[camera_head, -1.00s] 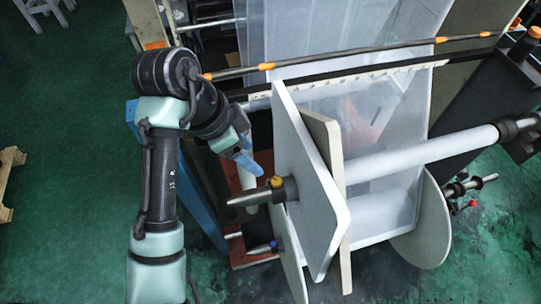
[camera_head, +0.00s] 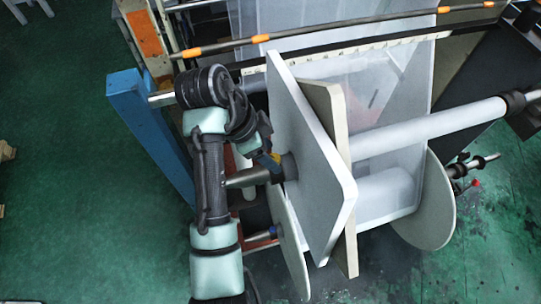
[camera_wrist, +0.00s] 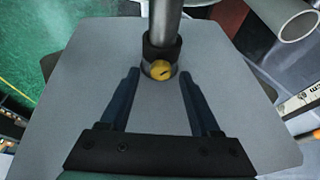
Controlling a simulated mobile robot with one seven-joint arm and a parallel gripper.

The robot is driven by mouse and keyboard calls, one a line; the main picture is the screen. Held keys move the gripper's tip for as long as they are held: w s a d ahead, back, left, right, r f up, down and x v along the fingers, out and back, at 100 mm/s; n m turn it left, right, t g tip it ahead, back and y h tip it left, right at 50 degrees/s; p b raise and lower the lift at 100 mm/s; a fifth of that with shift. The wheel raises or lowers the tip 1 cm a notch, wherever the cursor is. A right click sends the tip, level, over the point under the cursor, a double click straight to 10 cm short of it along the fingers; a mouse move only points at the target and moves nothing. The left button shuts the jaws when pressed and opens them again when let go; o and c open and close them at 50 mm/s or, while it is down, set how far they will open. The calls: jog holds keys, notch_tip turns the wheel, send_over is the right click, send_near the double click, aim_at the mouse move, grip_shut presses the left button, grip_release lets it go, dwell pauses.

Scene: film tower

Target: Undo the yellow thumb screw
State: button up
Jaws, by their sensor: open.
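The yellow thumb screw (camera_wrist: 160,70) sits on the dark collar (camera_wrist: 161,48) around the metal shaft (camera_wrist: 167,18), in front of the grey-white square plate (camera_wrist: 75,95). In the head view the yellow screw (camera_head: 276,158) shows only in part beside my gripper (camera_head: 267,160). The collar (camera_head: 289,167) and plate (camera_head: 318,165) are also there. In the wrist view my gripper (camera_wrist: 160,78) is open, its two blue fingers apart. The screw appears centred between the fingertips, slightly beyond them. I cannot tell whether either finger touches it.
A blue frame post (camera_head: 150,135) stands close left of my arm. A white film roll (camera_head: 430,133) lies right of the plates. A lower shaft (camera_head: 262,236) with a blue screw is below.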

jog(key=shift+w+d+f, duration=0.1)
jog(key=shift+d+f, duration=0.05)
jog(key=shift+f, duration=0.25)
grip_shut()
dwell(0.4)
